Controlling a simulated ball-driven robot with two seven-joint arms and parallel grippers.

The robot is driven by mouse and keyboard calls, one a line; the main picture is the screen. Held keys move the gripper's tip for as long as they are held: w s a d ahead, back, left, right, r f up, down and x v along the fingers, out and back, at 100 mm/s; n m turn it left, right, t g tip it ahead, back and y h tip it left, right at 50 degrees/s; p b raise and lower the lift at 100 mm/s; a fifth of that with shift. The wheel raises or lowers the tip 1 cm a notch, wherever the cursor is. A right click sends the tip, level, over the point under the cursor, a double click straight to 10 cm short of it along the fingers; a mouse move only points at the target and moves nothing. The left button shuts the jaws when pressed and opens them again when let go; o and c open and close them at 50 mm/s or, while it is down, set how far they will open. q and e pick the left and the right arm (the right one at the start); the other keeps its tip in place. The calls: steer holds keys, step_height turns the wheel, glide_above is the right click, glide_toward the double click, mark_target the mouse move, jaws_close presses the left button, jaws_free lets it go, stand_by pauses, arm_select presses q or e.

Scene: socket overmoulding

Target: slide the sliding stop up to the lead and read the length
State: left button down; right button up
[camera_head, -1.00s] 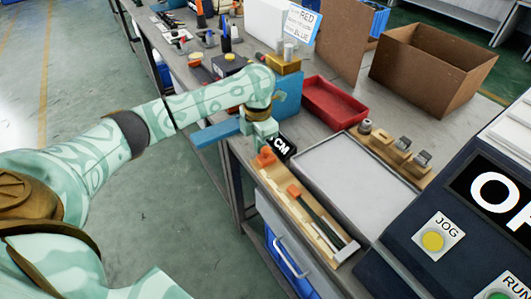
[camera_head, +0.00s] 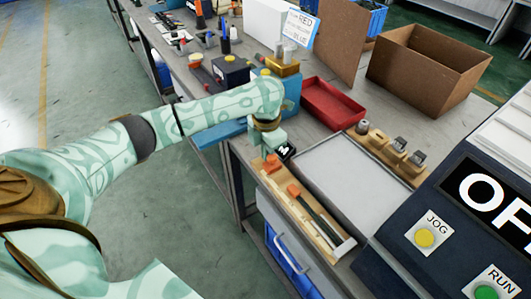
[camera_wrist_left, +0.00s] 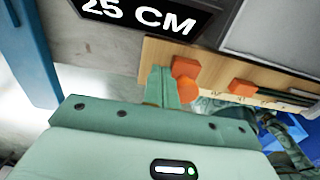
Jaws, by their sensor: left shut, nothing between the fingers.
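The sliding stop, an orange block with a round knob, sits on the wooden gauge (camera_head: 328,252) near its far end; it shows in the head view (camera_head: 272,163) and the wrist view (camera_wrist_left: 186,77). The lead (camera_head: 315,215), dark with an orange end (camera_head: 293,190), lies along the gauge, a gap away from the stop. Its orange end also shows in the wrist view (camera_wrist_left: 241,87). My left gripper (camera_wrist_left: 165,88) is shut and empty, its fingertips down over the gauge, right beside the stop and seemingly touching it. A black sign reads "25 CM" (camera_wrist_left: 140,14), cut off at its edge.
A grey tray (camera_head: 347,178) lies right of the gauge, with a wooden holder (camera_head: 391,156) behind it. A red bin (camera_head: 333,103) and a blue block (camera_head: 280,88) stand farther back. A dark control panel (camera_head: 460,225) fills the right side.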

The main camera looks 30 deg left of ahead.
mark_target(280, 177)
arm_select(q)
steer(key=shift+s+d+r+p, duration=0.1)
steer(key=shift+s+d+p, duration=0.2)
steer(key=shift+d+p, duration=0.35)
steer(key=shift+s+d+f+p, duration=0.1)
steer(key=shift+s+d+p, duration=0.25)
steer(key=shift+d, duration=0.55)
steer(key=shift+s+d+r+p, duration=0.1)
steer(key=shift+s+d+p, duration=0.3)
steer(key=shift+d, duration=0.35)
steer(key=shift+s+d+p, duration=0.2)
steer(key=shift+d+p, duration=0.25)
steer(key=shift+d, duration=0.25)
arm_select(e)
steer(key=r, duration=0.1)
steer(key=w+r, duration=0.1)
steer(key=r, duration=0.1)
steer(key=shift+w+r, duration=0.2)
steer(key=shift+r, duration=0.1)
arm_select(q)
steer(key=shift+d, duration=0.1)
